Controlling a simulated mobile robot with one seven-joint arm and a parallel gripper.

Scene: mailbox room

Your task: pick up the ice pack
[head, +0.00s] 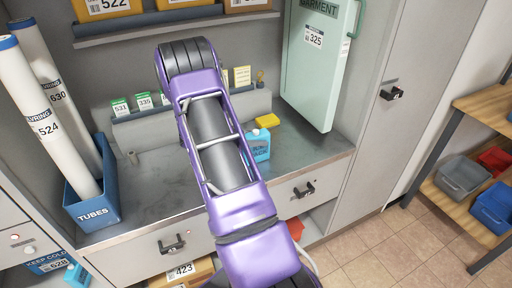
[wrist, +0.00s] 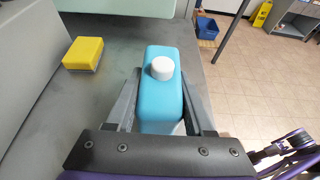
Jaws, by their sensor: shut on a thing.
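The ice pack (head: 259,146) is a light blue bottle-shaped block with a white cap and a label. It is upright at the right part of the grey counter, partly hidden behind my purple arm in the head view. In the wrist view the ice pack (wrist: 160,90) stands between the two dark fingers of my gripper (wrist: 160,105), which is shut on its sides. Its lower part is hidden by the gripper. I cannot tell whether its base touches the counter.
A yellow sponge-like block (wrist: 84,53) lies beside the ice pack on the counter (head: 150,190). A green garment case (head: 322,60) hangs above at right. A blue tubes bin (head: 92,205) with white tubes is at left. Small labelled boxes (head: 145,101) stand on the back ledge.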

